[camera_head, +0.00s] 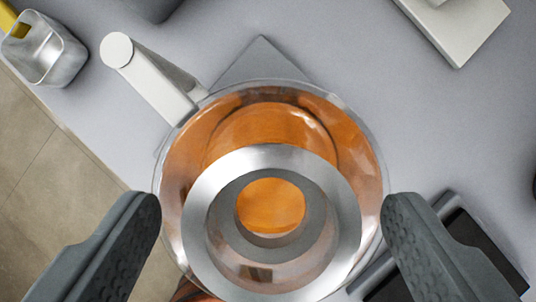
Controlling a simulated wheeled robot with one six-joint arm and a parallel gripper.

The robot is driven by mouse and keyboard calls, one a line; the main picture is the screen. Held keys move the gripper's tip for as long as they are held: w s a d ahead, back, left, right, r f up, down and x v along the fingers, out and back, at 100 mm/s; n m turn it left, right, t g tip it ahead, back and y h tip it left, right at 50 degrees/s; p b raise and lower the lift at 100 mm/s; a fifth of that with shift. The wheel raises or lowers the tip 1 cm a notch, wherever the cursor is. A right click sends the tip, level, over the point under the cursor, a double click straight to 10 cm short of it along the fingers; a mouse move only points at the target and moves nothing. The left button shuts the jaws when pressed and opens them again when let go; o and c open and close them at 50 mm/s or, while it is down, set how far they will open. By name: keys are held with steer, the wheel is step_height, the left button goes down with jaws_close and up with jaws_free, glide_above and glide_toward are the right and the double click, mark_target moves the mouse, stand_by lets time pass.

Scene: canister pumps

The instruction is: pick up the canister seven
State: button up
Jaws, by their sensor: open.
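A clear round canister (270,120) with orange contents stands in the middle of the view, seen from above. A wide metal ring with a round opening sits at its top, with orange showing through it. I see no number on it, so I cannot tell from this view whether it is canister seven. My gripper (270,205) is open, with one dark finger to the left of the canister and one to the right. The left fingertip is very close to the glass. I cannot tell whether either finger touches it. The canister's lower part is hidden.
A pale lever-like arm (150,78) reaches to the canister's upper left. A metal cup (45,55) stands near the table's left edge. A pale block (455,30) is at upper right, and a dark-topped object (470,250) at lower right. Grey tabletop (420,130) is clear between them.

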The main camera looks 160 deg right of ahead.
jaws_close()
steer(key=shift+r, duration=0.15)
